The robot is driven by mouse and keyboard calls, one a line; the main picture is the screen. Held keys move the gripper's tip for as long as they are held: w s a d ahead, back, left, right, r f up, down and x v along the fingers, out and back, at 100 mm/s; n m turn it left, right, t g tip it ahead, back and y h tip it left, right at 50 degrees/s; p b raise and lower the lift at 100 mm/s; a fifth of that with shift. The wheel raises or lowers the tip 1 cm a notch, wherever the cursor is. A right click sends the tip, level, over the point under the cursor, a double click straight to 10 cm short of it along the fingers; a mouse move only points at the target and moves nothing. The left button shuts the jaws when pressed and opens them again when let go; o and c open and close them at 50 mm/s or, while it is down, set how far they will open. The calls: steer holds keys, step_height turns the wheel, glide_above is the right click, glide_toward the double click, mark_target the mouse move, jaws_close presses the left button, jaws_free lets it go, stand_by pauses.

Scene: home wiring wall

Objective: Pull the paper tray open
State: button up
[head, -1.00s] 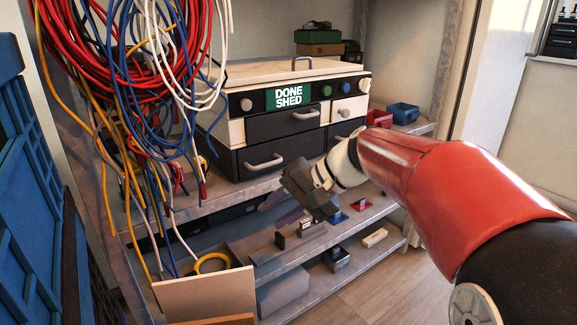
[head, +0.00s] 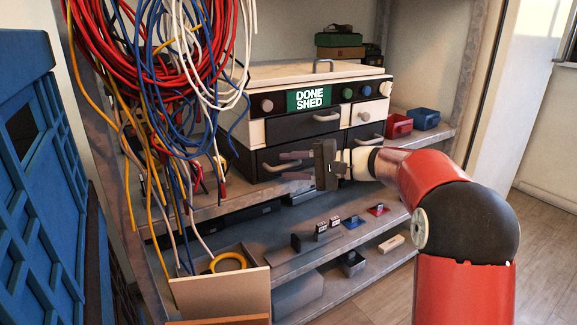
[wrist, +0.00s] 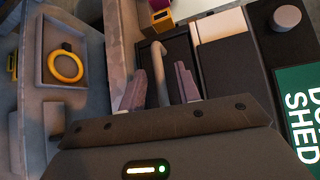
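The dark lower-left drawer (head: 262,157) of the labelled cabinet appears to be the paper tray, though no marking confirms this. Its front looks flush with the cabinet. A pale bar handle (head: 269,167) crosses it, partly hidden by my fingers. My gripper (head: 289,165) points left at this handle, with its fingers one above the other and apart. In the wrist view, my open gripper (wrist: 160,88) has the pale handle (wrist: 157,60) lined up in the gap between its fingertips. I cannot tell whether they touch it.
The cabinet's sign (head: 309,97) reads DONE SHED; other drawers and knobs surround it. Hanging cables (head: 165,70) crowd the left. Red (head: 397,125) and blue (head: 425,119) bins stand right. The lower shelf (head: 290,262) holds small blocks. A yellow ring (head: 228,260) lies lower left.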

steer(key=shift+w+a+f, duration=0.1)
steer(key=shift+a, duration=0.5)
steer(key=shift+c, duration=0.2)
jaws_close()
steer(key=s+d+b, duration=0.6)
steer(key=s+d, duration=0.5)
steer(key=s, duration=0.5)
steer(key=shift+b, duration=0.35)
